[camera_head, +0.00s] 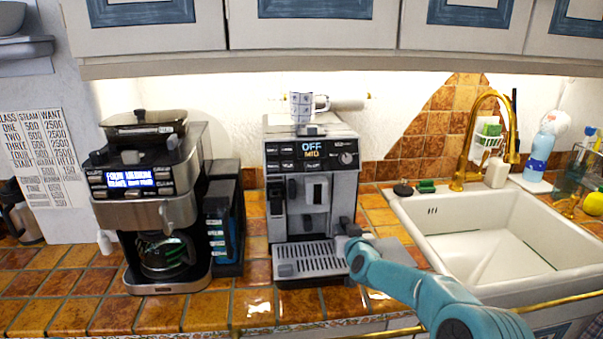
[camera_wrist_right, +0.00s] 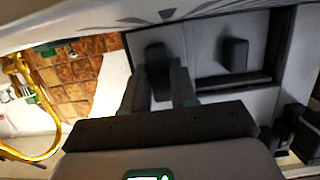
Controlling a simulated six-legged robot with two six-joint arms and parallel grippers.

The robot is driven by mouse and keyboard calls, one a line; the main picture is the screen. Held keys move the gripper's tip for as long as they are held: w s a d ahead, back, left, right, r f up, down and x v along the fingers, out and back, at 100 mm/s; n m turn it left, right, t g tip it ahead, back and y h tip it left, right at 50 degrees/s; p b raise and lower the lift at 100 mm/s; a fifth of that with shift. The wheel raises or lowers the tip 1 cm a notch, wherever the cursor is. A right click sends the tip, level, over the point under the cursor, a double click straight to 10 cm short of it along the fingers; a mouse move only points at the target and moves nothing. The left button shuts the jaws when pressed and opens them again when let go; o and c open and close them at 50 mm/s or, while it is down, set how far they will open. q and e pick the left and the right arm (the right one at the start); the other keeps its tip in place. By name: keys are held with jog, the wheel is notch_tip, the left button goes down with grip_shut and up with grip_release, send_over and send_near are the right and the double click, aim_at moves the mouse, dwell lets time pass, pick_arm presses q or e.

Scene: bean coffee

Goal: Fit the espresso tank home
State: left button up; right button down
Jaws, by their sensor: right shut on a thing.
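The espresso machine (camera_head: 346,200) stands upright mid-counter, its display reading "OFF MID", with a drip tray (camera_head: 305,262) at its front. My right gripper (camera_head: 350,236) is low at the machine's right front corner, beside the tray. In the right wrist view the fingers of my right gripper (camera_wrist_right: 158,92) are on both sides of a dark rounded grip (camera_wrist_right: 157,62) on a grey panel, and are shut on it. I take this grip to be part of the tank. The tank's outline and how far it sits in the machine cannot be made out. My left gripper is out of view.
A coffee maker (camera_head: 188,212) with a glass carafe stands left of the espresso machine. A patterned mug (camera_head: 302,108) is on top of the machine. The white sink (camera_head: 425,212) with a golden faucet (camera_head: 461,180) is at right. Tiled counter is bare in front of the machines.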

jog(key=shift+w, duration=0.25)
jog(key=c, duration=0.8)
grip_release()
jog(key=shift+s, duration=0.2)
